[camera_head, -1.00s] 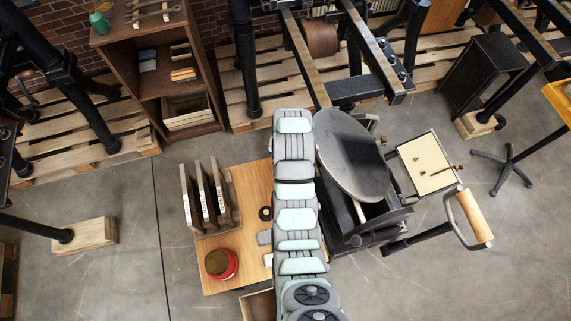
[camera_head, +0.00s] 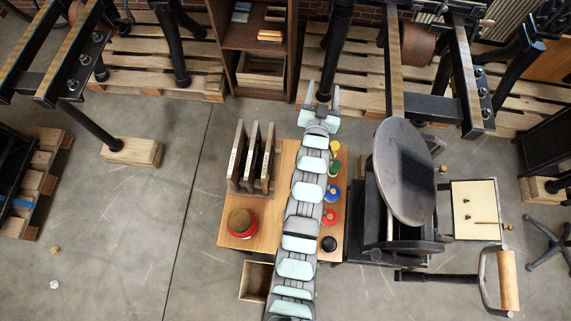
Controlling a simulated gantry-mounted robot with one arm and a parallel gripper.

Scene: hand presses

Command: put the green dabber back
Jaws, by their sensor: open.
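My gripper (camera_head: 322,100) is at the top end of my arm, with its two fingers apart and nothing seen between them. It appears just past the back edge of the wooden table (camera_head: 286,158). I cannot tell whether the green piece sits in a holder.
Upright dark slabs (camera_head: 252,160) and a red round tin (camera_head: 242,223) stand left of my arm. A press with a round disc (camera_head: 404,172) is close on the right. A shelf unit (camera_head: 262,60) and pallets (camera_head: 150,65) are behind. Floor at left is mostly clear.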

